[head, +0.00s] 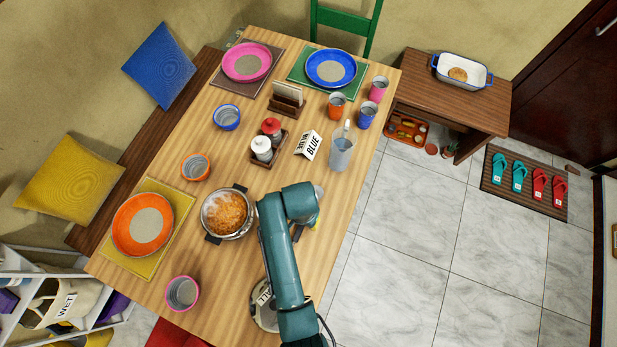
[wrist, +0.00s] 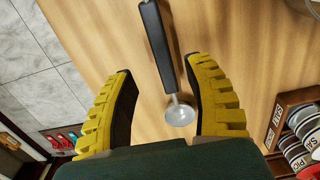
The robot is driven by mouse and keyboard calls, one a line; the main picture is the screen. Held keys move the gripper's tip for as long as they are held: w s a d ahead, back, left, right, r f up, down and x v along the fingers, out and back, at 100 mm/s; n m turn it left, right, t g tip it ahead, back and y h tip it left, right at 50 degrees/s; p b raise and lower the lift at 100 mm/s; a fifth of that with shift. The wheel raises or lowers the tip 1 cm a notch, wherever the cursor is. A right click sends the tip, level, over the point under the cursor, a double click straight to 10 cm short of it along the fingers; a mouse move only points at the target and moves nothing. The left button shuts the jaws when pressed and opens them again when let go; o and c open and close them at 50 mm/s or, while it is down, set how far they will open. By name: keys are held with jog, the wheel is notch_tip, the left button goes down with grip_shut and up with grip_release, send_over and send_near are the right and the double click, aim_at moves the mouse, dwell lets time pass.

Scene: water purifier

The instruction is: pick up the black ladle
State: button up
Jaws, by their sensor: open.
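The black ladle (wrist: 157,42) lies on the wooden table in the wrist view, with a long black handle and a small silver bowl at its lower end. My gripper (wrist: 160,68) is open, with its two yellow-backed fingers on either side of the ladle. The handle runs between the fingertips, closer to the right finger, and the bowl sits between the fingers. No contact shows; the height above the ladle is hard to tell. In the head view my arm hides most of the gripper and I cannot make out the ladle clearly.
A pot with brown food (head: 227,213) stands left of my arm on the table (head: 215,275). A grey pitcher (head: 341,155), a BLUE sign (head: 308,145) and a shaker caddy (head: 268,158) stand beyond it. The caddy also shows at right in the wrist view (wrist: 288,100).

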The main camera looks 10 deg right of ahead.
jog(key=f, duration=0.1)
jog(key=f+b, duration=0.1)
jog(key=f, duration=0.3)
jog(key=shift+s+a+f, duration=0.2)
jog(key=shift+a, duration=0.1)
grip_shut()
